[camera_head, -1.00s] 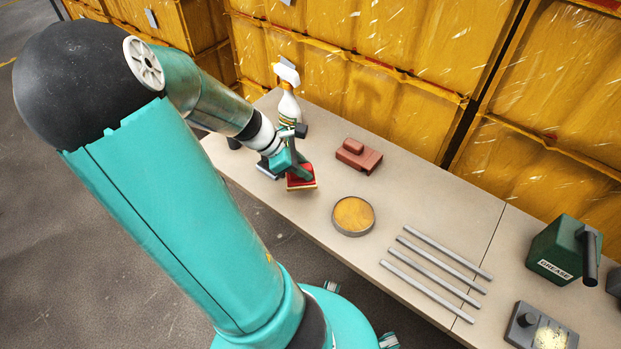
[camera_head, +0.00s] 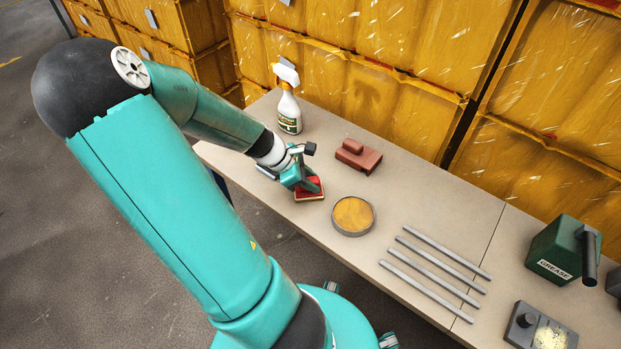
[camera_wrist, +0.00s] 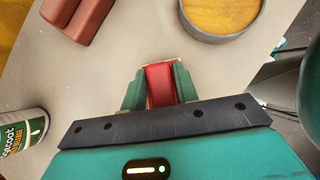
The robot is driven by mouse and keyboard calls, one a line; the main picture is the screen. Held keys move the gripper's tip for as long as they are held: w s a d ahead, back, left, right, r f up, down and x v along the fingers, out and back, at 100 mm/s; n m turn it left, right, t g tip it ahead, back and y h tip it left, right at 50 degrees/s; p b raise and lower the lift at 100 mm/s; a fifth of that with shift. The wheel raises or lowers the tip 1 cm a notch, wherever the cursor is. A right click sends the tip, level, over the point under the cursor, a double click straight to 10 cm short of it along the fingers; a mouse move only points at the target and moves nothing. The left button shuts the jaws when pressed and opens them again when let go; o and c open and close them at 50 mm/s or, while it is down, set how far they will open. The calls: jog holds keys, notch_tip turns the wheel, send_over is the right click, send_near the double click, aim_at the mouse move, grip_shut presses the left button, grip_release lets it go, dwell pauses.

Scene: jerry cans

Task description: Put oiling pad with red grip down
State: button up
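The oiling pad with the red grip (camera_head: 312,194) is low over the table (camera_head: 420,205), near its front edge and left of the round tin. Its light base edge shows below the red. I cannot tell whether it touches the table. My gripper (camera_head: 306,183) is around the red grip. In the wrist view my gripper (camera_wrist: 160,84) has a finger on each side of the red grip (camera_wrist: 160,85), close against it. The pad's underside is hidden.
A round tin with amber contents (camera_head: 353,215) stands right of the pad. A red-brown block (camera_head: 358,156) lies behind, and a spray bottle (camera_head: 288,110) stands back left.

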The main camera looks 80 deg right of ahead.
jog(key=shift+o, duration=1.4)
jog(key=shift+r, duration=0.15)
jog(key=v, duration=1.2)
jog(key=shift+w+r, duration=0.1)
